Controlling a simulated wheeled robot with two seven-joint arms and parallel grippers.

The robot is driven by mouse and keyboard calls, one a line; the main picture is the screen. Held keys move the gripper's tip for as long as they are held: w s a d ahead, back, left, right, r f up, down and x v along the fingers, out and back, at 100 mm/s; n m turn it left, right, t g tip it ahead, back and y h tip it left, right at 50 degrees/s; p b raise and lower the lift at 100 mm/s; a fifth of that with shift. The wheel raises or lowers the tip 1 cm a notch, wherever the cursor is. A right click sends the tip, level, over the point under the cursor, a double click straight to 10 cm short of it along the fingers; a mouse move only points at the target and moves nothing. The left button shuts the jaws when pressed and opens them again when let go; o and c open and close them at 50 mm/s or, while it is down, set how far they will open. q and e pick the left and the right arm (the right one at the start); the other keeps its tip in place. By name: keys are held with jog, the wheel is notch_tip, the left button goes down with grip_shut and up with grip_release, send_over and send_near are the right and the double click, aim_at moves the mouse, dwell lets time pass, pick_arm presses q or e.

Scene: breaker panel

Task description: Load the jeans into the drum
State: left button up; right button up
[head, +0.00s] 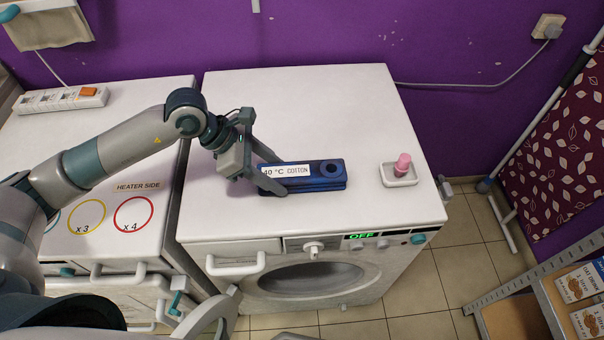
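A dark blue folded bundle (322,183), which I take to be the jeans, lies on top of the white washing machine (300,105). It has a round dark mark at its right end. A white card reading "40 °C COTTON" (287,171) is at its left part. My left gripper (280,178) is at the left end of the bundle, its fingers apart, one at the back edge and one at the front. I cannot tell whether they press on it. The dark round drum opening (311,276) shows in the machine's front. My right gripper is not in view.
A small white tray with a pink item (402,165) stands right of the bundle. The panel display (361,236) reads OFF. A second white appliance (110,150) with coloured rings and a power strip (60,99) stands left. A shelf with boxes (580,290) is at lower right.

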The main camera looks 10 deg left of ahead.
pick_arm(q)
jog(key=c, duration=0.5)
jog(key=shift+c, duration=0.6)
jog(key=shift+r+p, duration=1.45)
jog(key=shift+r, duration=1.65)
